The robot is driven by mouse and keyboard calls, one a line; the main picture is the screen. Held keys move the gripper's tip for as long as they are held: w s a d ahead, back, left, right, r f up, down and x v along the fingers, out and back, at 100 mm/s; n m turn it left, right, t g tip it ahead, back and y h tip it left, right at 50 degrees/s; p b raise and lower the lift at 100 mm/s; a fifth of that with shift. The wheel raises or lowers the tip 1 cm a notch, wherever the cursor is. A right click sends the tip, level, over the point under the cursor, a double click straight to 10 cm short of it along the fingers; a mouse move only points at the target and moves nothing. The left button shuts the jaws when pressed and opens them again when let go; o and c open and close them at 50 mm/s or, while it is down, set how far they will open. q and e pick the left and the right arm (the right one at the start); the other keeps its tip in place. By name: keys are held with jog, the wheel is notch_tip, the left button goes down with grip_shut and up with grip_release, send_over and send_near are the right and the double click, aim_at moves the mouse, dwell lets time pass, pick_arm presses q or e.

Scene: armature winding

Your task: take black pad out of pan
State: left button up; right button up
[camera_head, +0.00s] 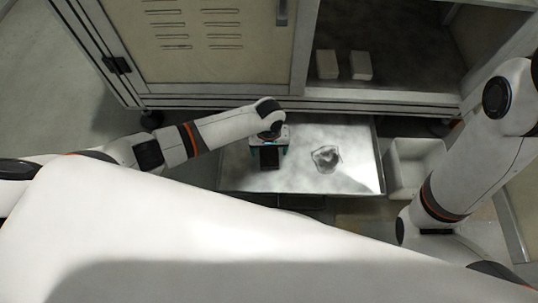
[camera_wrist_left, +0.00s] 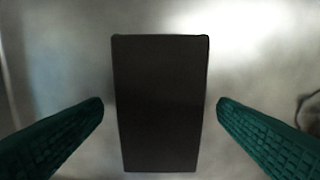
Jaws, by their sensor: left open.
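The black pad (camera_head: 271,158) lies in the shallow metal pan (camera_head: 350,182), left of the pan's middle. In the left wrist view the black pad (camera_wrist_left: 160,105) is a dark upright rectangle on the grey pan floor (camera_wrist_left: 255,60). My left gripper (camera_head: 269,150) is over the pad, partly covering it in the head view. Its green fingers (camera_wrist_left: 160,108) are open, one on each side of the pad, with a gap on both sides. How high the fingertips are above the pan is hard to tell. My right gripper is not visible.
A crumpled, clear-looking lump (camera_head: 326,158) lies in the pan to the right of the pad. A white bin (camera_head: 414,165) stands right of the pan. A cabinet (camera_head: 210,50) rises behind, with two white blocks (camera_head: 343,65) on its open shelf.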

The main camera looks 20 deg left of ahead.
pick_arm(q)
jog(key=c, duration=1.1)
